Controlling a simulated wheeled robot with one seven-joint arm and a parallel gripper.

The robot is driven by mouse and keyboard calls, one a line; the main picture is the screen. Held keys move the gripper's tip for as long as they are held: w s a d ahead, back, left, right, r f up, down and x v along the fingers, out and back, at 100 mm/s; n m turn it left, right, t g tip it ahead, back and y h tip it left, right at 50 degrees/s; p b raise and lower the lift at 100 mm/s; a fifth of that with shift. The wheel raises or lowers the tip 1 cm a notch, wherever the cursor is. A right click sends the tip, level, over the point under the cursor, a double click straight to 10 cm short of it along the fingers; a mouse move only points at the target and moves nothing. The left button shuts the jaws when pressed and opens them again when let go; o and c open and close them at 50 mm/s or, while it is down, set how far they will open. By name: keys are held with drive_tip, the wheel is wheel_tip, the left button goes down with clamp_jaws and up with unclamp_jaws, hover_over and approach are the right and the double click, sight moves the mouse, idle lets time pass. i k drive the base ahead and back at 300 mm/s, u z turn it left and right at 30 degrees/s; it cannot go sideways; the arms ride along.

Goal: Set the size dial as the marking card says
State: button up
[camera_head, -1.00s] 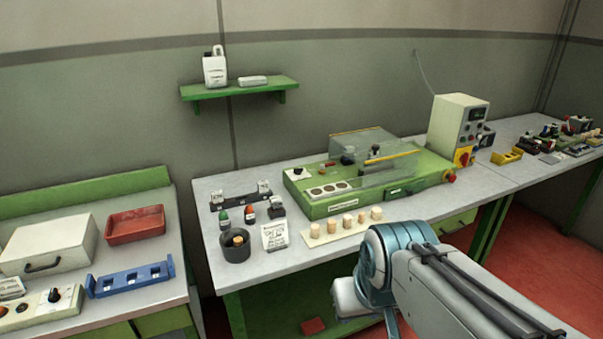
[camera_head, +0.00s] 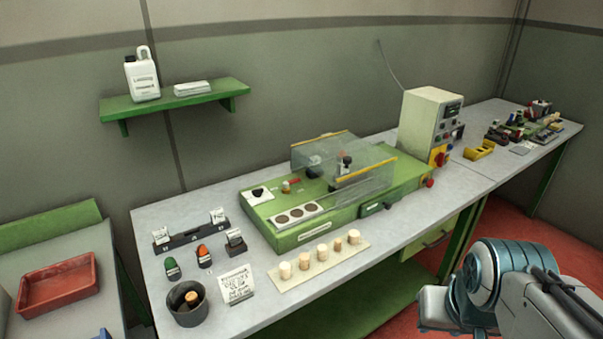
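The marking card (camera_head: 237,286) is a white card with dark handwriting near the front left of the grey bench. Its writing is too small to read. A black knob on a white plate (camera_head: 258,194), which looks like the size dial, sits at the left end of the green machine (camera_head: 330,229). Its setting cannot be made out. My arm is at the lower right, in front of the bench and well apart from the dial and card. My gripper's fingers do not show.
A pale strip with several corks (camera_head: 318,268) lies before the machine. A dark cup (camera_head: 187,303) with a cork, green and orange bottles and a black rack (camera_head: 190,238) stand left. A clear guard (camera_head: 345,170) covers the machine's middle. A control box (camera_head: 430,120) stands behind right.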

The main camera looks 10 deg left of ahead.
sight(258, 193)
drive_tip(key=z, duration=0.15)
drive_tip(key=i, duration=0.65)
drive_tip(key=u, duration=0.65)
drive_tip(key=i, duration=0.5)
drive_tip(key=u, duration=0.6)
